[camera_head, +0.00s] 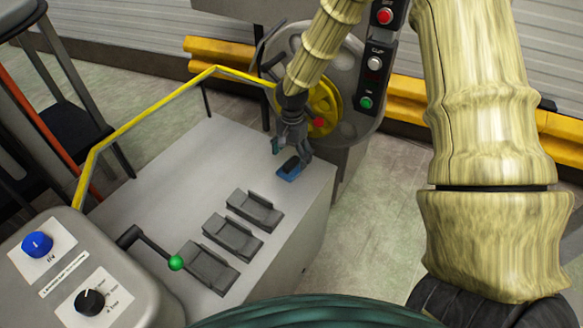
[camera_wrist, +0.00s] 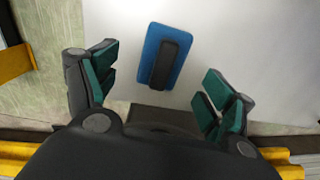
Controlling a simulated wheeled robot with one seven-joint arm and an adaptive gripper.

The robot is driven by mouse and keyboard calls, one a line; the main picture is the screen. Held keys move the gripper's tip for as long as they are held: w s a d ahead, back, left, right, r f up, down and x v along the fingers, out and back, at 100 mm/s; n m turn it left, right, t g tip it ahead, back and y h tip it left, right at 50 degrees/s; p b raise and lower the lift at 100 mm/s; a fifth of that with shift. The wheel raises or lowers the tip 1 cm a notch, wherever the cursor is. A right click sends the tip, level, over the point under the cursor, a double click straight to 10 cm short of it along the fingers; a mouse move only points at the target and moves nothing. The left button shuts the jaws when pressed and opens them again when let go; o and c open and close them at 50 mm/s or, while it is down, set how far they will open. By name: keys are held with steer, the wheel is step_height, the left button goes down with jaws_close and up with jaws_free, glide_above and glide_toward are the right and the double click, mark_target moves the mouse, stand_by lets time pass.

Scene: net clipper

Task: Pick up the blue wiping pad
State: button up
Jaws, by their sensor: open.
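The blue wiping pad (camera_head: 289,174) lies on the far right corner area of the grey machine top, near its edge. In the wrist view the pad (camera_wrist: 151,57) is a blue rectangle with a black handle (camera_wrist: 165,59) along its middle. My gripper (camera_head: 287,150) is just behind and above the pad in the head view. In the wrist view my gripper (camera_wrist: 160,92) is open, with its green-padded fingers on either side and the pad beyond and between them. The fingers do not appear to touch the pad.
Three dark pedals or holders (camera_head: 233,236) line the machine top nearer me. A green-knobbed lever (camera_head: 176,263) and a control panel (camera_head: 60,262) stand at the lower left. A yellow rail (camera_head: 150,118) borders the left. A wheel housing (camera_head: 345,85) with buttons rises behind my gripper.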

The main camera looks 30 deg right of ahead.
mark_target(291, 161)
steer(key=shift+w+f+p, duration=0.15)
steer(key=shift+f+p, duration=0.15)
steer(key=shift+f, duration=1)
steer(key=shift+w+f+p, duration=0.15)
steer(key=shift+f+p, duration=0.15)
steer(key=shift+f, duration=1)
steer(key=c, duration=1.1)
